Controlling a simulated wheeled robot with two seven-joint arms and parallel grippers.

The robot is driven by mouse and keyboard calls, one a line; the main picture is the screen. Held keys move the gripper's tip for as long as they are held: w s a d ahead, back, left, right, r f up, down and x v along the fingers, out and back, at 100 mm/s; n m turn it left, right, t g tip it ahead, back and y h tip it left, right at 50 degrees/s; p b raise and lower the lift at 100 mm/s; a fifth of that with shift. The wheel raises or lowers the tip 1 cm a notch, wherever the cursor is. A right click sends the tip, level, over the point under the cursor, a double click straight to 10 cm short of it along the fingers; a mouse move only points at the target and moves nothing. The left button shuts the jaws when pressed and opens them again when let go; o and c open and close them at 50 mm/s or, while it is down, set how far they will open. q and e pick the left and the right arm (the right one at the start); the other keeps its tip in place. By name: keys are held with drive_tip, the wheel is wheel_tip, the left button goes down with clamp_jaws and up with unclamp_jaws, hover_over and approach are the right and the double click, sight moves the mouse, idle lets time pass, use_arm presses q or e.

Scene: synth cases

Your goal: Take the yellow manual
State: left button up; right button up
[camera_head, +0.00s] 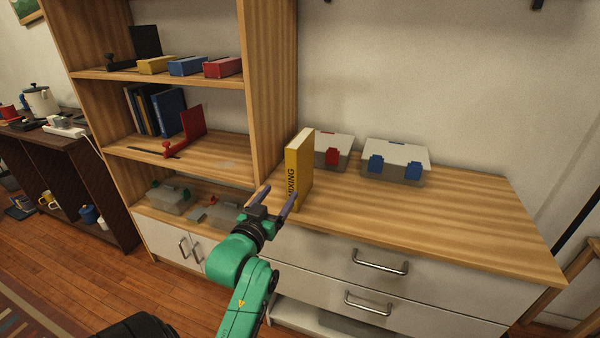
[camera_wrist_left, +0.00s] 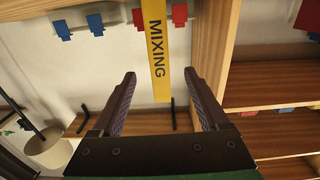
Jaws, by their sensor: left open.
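The yellow manual (camera_head: 299,165) stands upright on the wooden top of the drawer cabinet, close to the shelf's side panel. Its spine reads "MIXING" and faces me. My left gripper (camera_head: 278,192) is open and empty at the cabinet's front edge, just in front of the manual's lower spine. In the left wrist view the manual (camera_wrist_left: 157,50) lines up between the two open fingers (camera_wrist_left: 160,74). I cannot tell whether the fingertips reach past the spine; no grip on it shows. My right gripper is not in view.
Grey-lidded boxes with red latches (camera_head: 333,150) and blue latches (camera_head: 396,160) stand behind and right of the manual. The shelf's side panel (camera_head: 270,90) rises close on the left. The cabinet top (camera_head: 440,215) is clear at front right. A red bookend (camera_head: 188,130) stands on the shelf.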

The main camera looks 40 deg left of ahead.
sight(301, 169)
use_arm(q)
drive_tip(key=p+x, duration=0.2)
drive_tip(key=x, duration=1.1)
drive_tip(key=shift+w+f, duration=0.1)
drive_tip(key=shift+w, duration=0.05)
drive_tip(key=shift+w+f, duration=0.15)
drive_tip(key=shift+w, duration=0.05)
drive_tip(key=shift+s, duration=0.1)
drive_tip(key=c, duration=1.2)
clamp_jaws()
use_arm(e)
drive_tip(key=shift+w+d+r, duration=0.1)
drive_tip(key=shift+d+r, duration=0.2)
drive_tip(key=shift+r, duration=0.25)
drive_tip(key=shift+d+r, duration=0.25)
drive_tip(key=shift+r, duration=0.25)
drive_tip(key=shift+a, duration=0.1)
